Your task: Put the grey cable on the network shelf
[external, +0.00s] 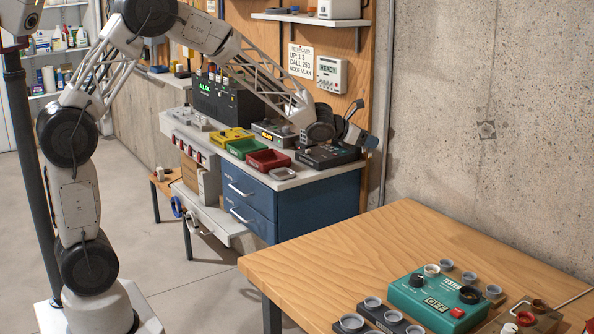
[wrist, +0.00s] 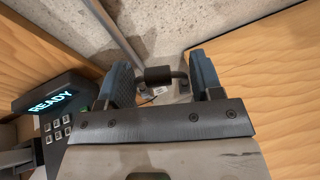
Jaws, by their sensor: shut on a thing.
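My gripper (external: 352,122) is over the far right end of the workbench, close to the wall. In the wrist view my gripper (wrist: 163,82) has its two blue-grey fingers well apart. A dark cylindrical sleeve with bent grey ends, apparently the grey cable (wrist: 158,74), spans between them and is held. Its full shape is hidden by the gripper, and I cannot make it out in the external view. A wall shelf (external: 310,19) with a white box on it is above the bench; I cannot tell whether it is the network shelf.
A dark keypad device (external: 328,155) stands below my gripper; its READY display (wrist: 52,102) shows in the wrist view. Yellow, green and red trays (external: 268,160) line the bench. A wooden table (external: 400,235) with a teal tester (external: 437,300) is in front. The concrete wall is close behind.

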